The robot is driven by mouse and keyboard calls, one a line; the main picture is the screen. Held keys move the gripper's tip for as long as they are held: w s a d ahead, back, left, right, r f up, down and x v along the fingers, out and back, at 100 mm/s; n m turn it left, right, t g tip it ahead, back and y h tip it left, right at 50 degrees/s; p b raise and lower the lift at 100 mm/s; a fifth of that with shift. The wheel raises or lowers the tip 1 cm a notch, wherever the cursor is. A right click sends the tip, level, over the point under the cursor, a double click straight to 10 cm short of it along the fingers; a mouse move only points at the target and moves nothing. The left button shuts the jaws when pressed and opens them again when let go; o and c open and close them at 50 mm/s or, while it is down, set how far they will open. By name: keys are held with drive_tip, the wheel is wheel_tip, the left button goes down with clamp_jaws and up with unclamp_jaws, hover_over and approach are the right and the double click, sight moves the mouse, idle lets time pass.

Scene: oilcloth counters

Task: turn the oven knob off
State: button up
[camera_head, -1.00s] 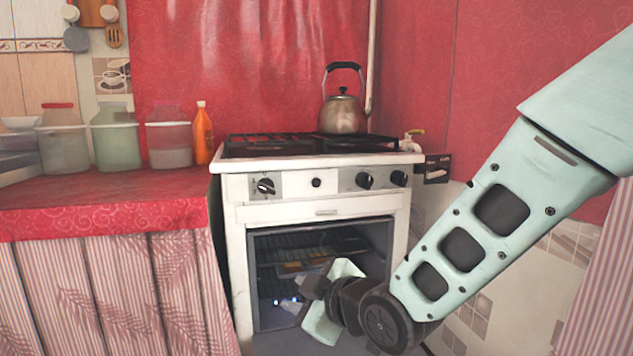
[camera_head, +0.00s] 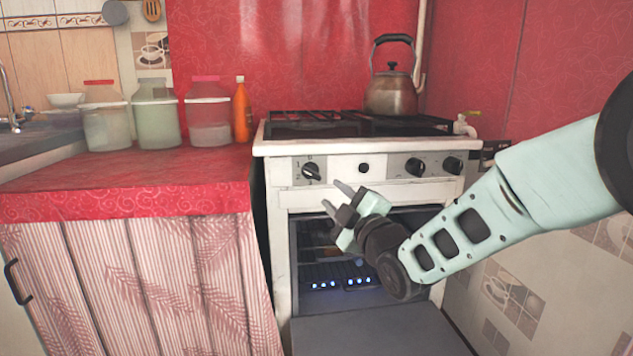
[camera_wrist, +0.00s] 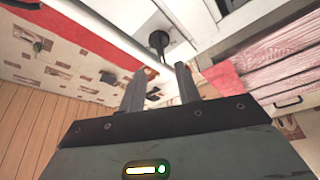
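The white stove (camera_head: 283,225) has a black knob (camera_head: 311,171) on a marked plate at the left of its front panel. Two more black knobs (camera_head: 416,167) (camera_head: 453,165) sit at the right. Blue flames (camera_head: 340,284) show inside the open oven. My gripper (camera_head: 336,197) is below and right of the left knob, its fingers apart and empty, pointing up toward the panel. In the wrist view, a dark knob (camera_wrist: 158,42) shows just beyond and between the open fingertips (camera_wrist: 159,73). I cannot see any contact.
The oven door (camera_head: 385,330) hangs open and low in front. A kettle (camera_head: 391,92) stands on the hob. A red-covered counter (camera_head: 110,195) with several jars (camera_head: 155,118) and an orange bottle (camera_head: 242,112) is at the left. A tiled wall is at the right.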

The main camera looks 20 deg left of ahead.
sight(315, 177)
drive_tip(key=b+x, duration=0.1)
drive_tip(key=x, duration=0.8)
drive_tip(key=shift+a, duration=0.15)
clamp_jaws()
